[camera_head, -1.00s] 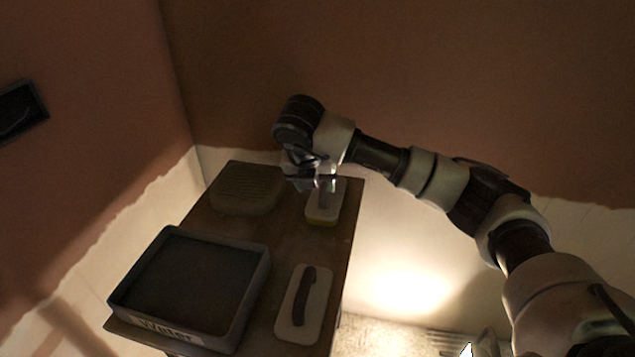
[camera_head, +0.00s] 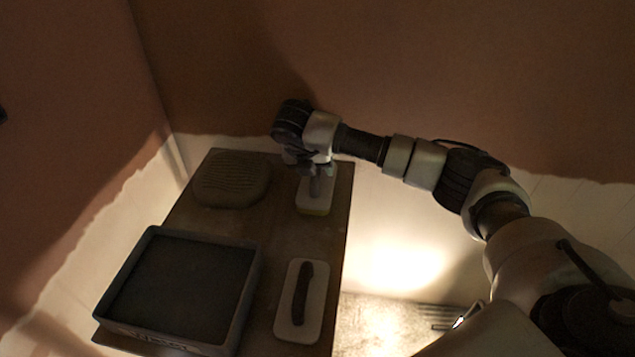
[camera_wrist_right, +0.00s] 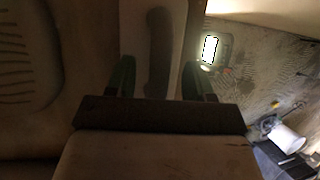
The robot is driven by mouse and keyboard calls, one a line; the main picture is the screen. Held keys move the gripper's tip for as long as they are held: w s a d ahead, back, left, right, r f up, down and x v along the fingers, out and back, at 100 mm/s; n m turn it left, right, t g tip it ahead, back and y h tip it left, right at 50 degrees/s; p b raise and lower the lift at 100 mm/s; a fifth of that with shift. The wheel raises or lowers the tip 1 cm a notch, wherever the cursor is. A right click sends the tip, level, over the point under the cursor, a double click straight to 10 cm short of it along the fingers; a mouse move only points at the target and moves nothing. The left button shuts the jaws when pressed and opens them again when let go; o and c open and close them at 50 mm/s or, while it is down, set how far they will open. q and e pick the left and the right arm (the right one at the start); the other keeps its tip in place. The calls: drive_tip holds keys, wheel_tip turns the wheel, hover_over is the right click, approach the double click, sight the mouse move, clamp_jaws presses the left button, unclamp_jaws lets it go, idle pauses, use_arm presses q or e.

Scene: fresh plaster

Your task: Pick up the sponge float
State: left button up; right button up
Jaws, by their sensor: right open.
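The sponge float (camera_head: 314,204) lies at the back right of the wooden table, a pale plate with a yellowish lower edge and a handle. My right gripper (camera_head: 318,171) is over the handle's far end, pointing down. In the right wrist view, the open green fingers of the gripper (camera_wrist_right: 158,82) stand on either side of the float's dark handle (camera_wrist_right: 157,45), with gaps on both sides. The pale plate (camera_wrist_right: 131,40) shows beneath. I cannot tell whether the fingertips reach down to handle height. My left gripper is not in view.
A second float (camera_head: 284,322) with a dark handle lies at the table's front right. A dark water tray (camera_head: 254,275) stands front left, and a ridged pad (camera_head: 231,180) back left. The wooden table (camera_head: 271,225) is bare between them. Plastered walls stand close behind.

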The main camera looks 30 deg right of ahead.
drive_tip(key=shift+x, duration=0.85)
drive_tip(key=shift+c, duration=0.6)
clamp_jaws()
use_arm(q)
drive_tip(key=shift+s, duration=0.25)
